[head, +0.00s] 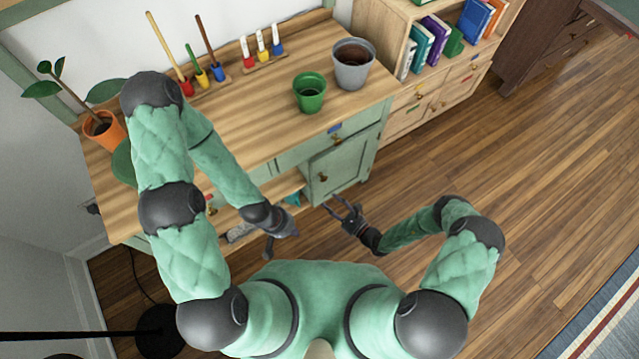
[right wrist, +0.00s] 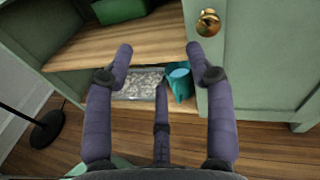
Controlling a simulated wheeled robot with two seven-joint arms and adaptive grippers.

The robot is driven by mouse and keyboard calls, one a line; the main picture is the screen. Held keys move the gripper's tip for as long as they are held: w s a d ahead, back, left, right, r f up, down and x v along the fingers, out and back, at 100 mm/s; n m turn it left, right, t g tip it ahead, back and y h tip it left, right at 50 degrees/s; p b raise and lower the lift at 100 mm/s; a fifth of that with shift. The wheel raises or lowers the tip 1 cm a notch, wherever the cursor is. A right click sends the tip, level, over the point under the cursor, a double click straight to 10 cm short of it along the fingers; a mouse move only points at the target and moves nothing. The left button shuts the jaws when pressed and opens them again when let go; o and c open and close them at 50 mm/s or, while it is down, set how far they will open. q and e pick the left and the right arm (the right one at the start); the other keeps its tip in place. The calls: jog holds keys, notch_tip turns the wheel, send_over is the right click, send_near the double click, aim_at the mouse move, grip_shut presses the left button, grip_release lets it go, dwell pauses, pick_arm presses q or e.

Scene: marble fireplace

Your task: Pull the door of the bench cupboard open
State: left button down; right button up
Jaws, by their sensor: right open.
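The bench cupboard door (head: 345,165) is pale green with a brass knob (head: 322,177), at the right of the wooden-topped bench (head: 225,130). In the right wrist view the door (right wrist: 262,60) is at the right, its knob (right wrist: 208,22) near the top, beyond the right fingertip. The door looks shut or nearly so; I cannot tell which. My right gripper (head: 337,208) is open and empty in front of the door, below the knob in the head view, apart from it. My left gripper (head: 282,246) is lower and to the left; its finger state is unclear.
Left of the door is an open shelf (right wrist: 85,55) with a green box (right wrist: 120,10); a teal object (right wrist: 180,80) lies below. A green pot (head: 310,93), grey pot (head: 352,65) and toys stand on the bench. The wooden floor (head: 470,150) at right is clear.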

aim_at(325, 180)
pick_arm(q)
jog(key=f+b, duration=0.3)
jog(key=f, duration=0.1)
jog(key=shift+a, duration=0.35)
pick_arm(e)
jog(key=w+a+m+t+h, duration=0.1)
jog(key=w, duration=0.2)
jog(key=w+a+f+t+h, duration=0.1)
jog(key=w, duration=0.3)
jog(key=w+a+m+t, duration=0.1)
jog(key=w, duration=0.3)
jog(key=shift+a+f+m+t+h, duration=0.1)
jog(key=shift+f+m+t+h, duration=0.2)
jog(key=shift+f+t+h, duration=0.1)
jog(key=shift+r, duration=0.1)
grip_shut()
